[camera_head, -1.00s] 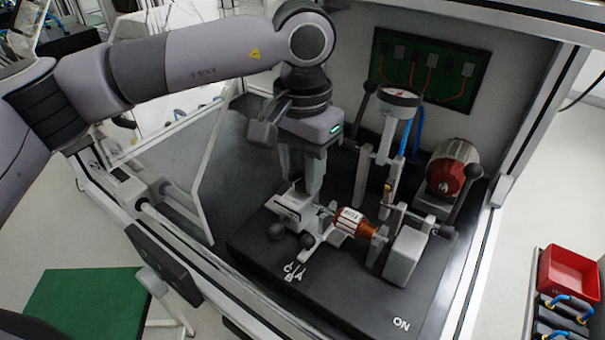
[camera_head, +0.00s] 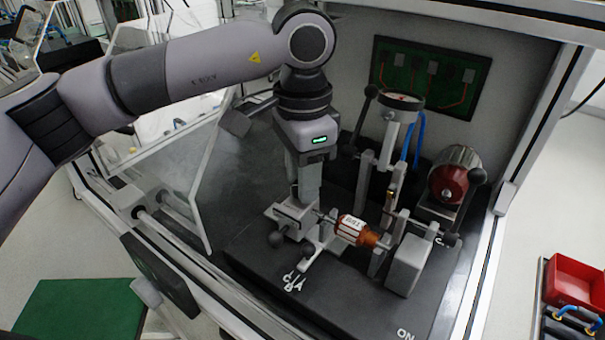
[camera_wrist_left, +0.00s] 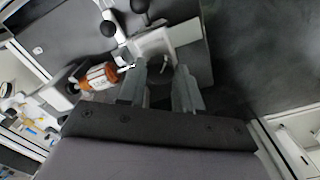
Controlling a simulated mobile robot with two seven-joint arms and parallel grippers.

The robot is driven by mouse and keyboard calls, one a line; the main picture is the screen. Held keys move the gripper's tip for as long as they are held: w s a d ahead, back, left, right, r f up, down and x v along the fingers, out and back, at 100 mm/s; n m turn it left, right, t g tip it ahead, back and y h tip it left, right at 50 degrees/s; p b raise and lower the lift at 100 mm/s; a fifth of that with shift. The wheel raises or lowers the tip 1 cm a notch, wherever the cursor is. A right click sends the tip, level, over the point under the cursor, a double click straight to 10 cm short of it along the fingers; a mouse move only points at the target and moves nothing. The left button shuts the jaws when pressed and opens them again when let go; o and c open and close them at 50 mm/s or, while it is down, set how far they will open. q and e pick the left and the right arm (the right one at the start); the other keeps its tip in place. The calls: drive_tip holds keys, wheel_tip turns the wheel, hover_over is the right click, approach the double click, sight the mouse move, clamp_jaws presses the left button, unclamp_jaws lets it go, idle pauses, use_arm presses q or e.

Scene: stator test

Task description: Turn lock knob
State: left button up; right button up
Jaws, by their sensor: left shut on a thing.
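My left gripper (camera_head: 308,202) points down at the grey clamp block (camera_head: 290,213) on the left end of the black test base. Its fingers are shut on a small part at the back of this block, taken as the lock knob (camera_wrist_left: 160,68); it is mostly hidden between the fingers. An orange stator part with a white label (camera_head: 352,230) lies across the fixture, just right of the block. It also shows left of the fingers in the left wrist view (camera_wrist_left: 100,76). My right gripper is in neither view.
Two black ball knobs (camera_head: 277,239) stick out in front of the block. A round gauge on a post (camera_head: 402,102), blue hoses, a black-knobbed lever and a red-faced motor (camera_head: 449,184) stand to the right. A clear door panel and white frame bound the left.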

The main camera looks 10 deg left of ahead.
use_arm(q)
drive_tip(key=shift+r, duration=0.1)
drive_tip(key=o, duration=1)
drive_tip(key=shift+o, duration=0.2)
wheel_tip(320, 180, up, 7)
drive_tip(key=shift+r, duration=0.1)
drive_tip(key=shift+s, duration=0.1)
